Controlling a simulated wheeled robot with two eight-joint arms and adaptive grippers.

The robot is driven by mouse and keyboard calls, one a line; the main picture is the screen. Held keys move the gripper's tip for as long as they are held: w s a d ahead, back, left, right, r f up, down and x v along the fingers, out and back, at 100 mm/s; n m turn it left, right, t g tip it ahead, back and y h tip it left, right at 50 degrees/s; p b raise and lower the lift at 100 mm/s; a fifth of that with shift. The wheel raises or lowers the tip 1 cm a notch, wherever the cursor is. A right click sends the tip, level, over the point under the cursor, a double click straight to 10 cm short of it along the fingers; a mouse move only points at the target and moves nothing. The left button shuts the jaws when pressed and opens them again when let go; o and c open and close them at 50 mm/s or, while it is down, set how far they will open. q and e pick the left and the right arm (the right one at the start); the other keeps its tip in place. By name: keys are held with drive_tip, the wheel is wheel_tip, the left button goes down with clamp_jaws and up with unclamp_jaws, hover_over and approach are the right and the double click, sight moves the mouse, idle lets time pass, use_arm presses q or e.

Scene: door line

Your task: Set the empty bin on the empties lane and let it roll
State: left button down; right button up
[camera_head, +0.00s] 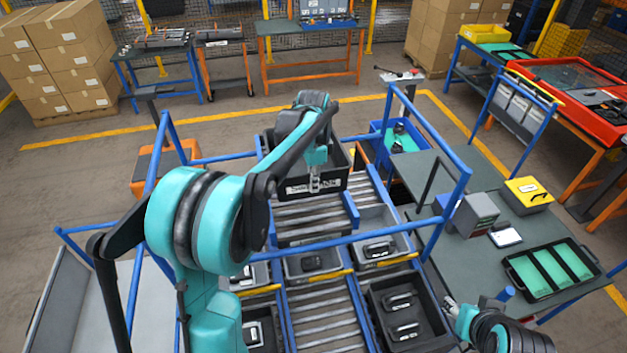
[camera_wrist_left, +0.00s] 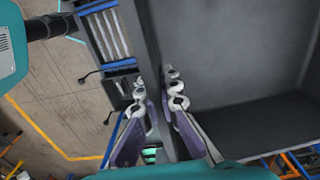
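The empty bin (camera_head: 333,182) is black with a pale label on its near wall, at the far end of the roller rack. My left gripper (camera_head: 314,184) is at its near wall. In the left wrist view the bin's dark, bare inside (camera_wrist_left: 235,65) fills the right side. There the fingers of my left gripper (camera_wrist_left: 158,95) straddle the wall's rim and look shut on it. The roller lane (camera_head: 308,222) runs just on the near side of the bin; I cannot tell whether the bin's base touches rollers.
Blue rack rails (camera_head: 425,135) stand around the lanes. Grey bins with dark parts (camera_head: 312,265) sit in the nearer lanes, and a larger dark bin (camera_head: 425,335) stands at lower right. A side table (camera_head: 480,265) holds a yellow box (camera_head: 527,195) and a green-lined tray (camera_head: 515,268).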

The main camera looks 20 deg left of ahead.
use_arm(q)
wheel_tip(320, 180, down, 11)
drive_tip(key=b, duration=0.6)
drive_tip(key=shift+s+d+r+b, duration=0.1)
drive_tip(key=shift+d+r+b, duration=0.05)
drive_tip(key=shift+b, duration=0.25)
drive_tip(key=shift+s+f+b, duration=0.1)
drive_tip(key=shift+f+b, duration=0.8)
drive_tip(key=shift+f, duration=0.3)
drive_tip(key=shift+f+b, duration=0.3)
drive_tip(key=shift+f, duration=0.05)
drive_tip(key=c, duration=1.6)
unclamp_jaws()
drive_tip(key=shift+s+d, duration=0.1)
drive_tip(key=shift+c, duration=0.2)
